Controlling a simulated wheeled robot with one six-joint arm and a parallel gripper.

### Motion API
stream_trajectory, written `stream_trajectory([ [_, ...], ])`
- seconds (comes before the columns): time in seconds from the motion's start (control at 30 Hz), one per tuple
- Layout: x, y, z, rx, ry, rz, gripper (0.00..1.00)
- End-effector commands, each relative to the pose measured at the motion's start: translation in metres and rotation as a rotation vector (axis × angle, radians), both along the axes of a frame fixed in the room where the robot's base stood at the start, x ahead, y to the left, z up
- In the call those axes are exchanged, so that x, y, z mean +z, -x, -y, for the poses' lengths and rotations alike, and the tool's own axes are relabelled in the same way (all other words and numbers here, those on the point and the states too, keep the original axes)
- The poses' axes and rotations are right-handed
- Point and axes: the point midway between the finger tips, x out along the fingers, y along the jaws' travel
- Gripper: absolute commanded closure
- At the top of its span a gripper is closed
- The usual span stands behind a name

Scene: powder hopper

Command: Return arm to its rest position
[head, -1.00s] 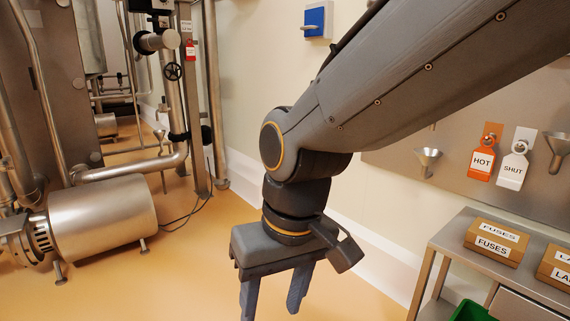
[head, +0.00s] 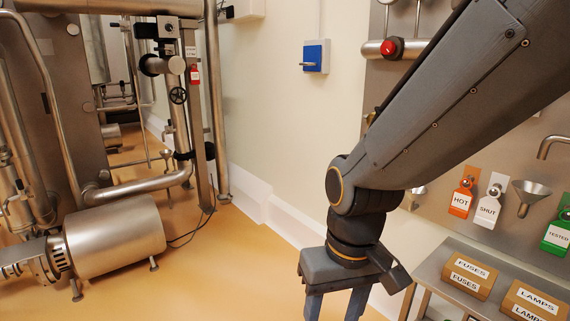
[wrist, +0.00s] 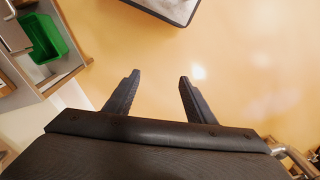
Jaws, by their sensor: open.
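My gripper (head: 338,305) hangs from my dark grey arm at the lower middle of the head view, with its fingertips cut off by the bottom edge. It points down over the orange floor, left of the steel cart. In the wrist view, its two dark fingers (wrist: 157,82) stand well apart with only bare floor between them. My gripper is open and holds nothing.
A steel cart (head: 433,272) bears a fuses box (head: 468,276) and a lamps box (head: 535,303) at the lower right. A wall panel (head: 520,130) holds tags and funnels. A green bin (wrist: 38,38) shows in the wrist view. Steel pump (head: 115,235) stands left; floor between is clear.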

Motion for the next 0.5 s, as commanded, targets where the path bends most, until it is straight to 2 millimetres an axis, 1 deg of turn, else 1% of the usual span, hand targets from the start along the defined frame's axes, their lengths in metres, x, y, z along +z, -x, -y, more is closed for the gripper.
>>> stream_trajectory([
  [0.03, 0.018, 0.002, 0.008, -0.021, 0.006, -0.003, 0.5],
  [0.27, 0.058, 0.005, 0.042, -0.102, 0.029, -0.012, 0.5],
  [0.5, 0.1, 0.012, 0.079, -0.186, 0.05, -0.023, 0.5],
])
